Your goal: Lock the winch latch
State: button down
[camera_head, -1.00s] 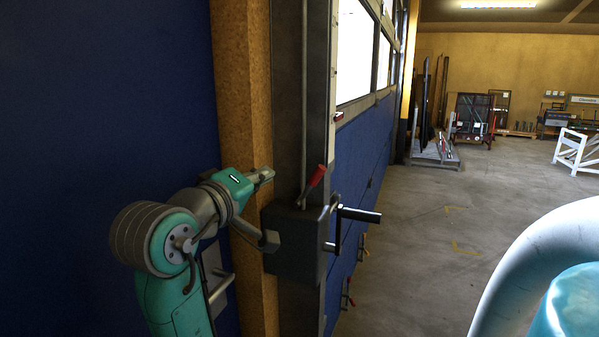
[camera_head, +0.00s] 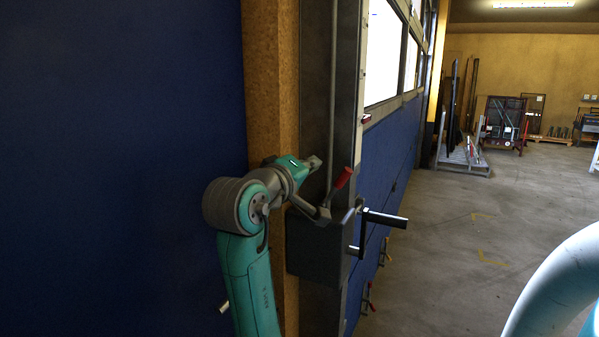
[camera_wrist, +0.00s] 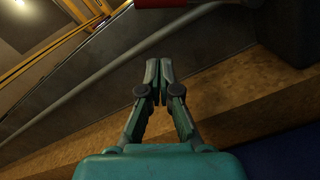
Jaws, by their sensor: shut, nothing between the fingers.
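The winch is a dark grey box (camera_head: 318,250) on the grey post beside the blue door. A lever with a red grip (camera_head: 343,178) leans up and to the right from its top; I take this to be the latch. The red grip also shows at the top edge of the wrist view (camera_wrist: 165,3), partly cut off, on a grey rod. My gripper (camera_head: 315,161) is shut and empty, just left of the red grip. In the wrist view its fingertips (camera_wrist: 158,66) point toward the red grip, with a gap between. Part of the lever's base is behind my arm.
A black crank handle (camera_head: 385,218) juts right from the winch. A grey post (camera_head: 316,80) and a brown board (camera_head: 271,80) stand behind my arm. A blue wall (camera_head: 110,160) fills the left. The concrete floor (camera_head: 450,240) on the right is open.

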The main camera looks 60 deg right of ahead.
aim_at(336, 186)
jog(key=shift+s+d+f, duration=0.5)
jog(key=shift+s+d, duration=0.1)
jog(key=shift+s, duration=0.25)
jog(key=shift+s+d+f, duration=0.5)
jog(key=shift+s+d, duration=0.1)
jog(key=shift+s, duration=0.2)
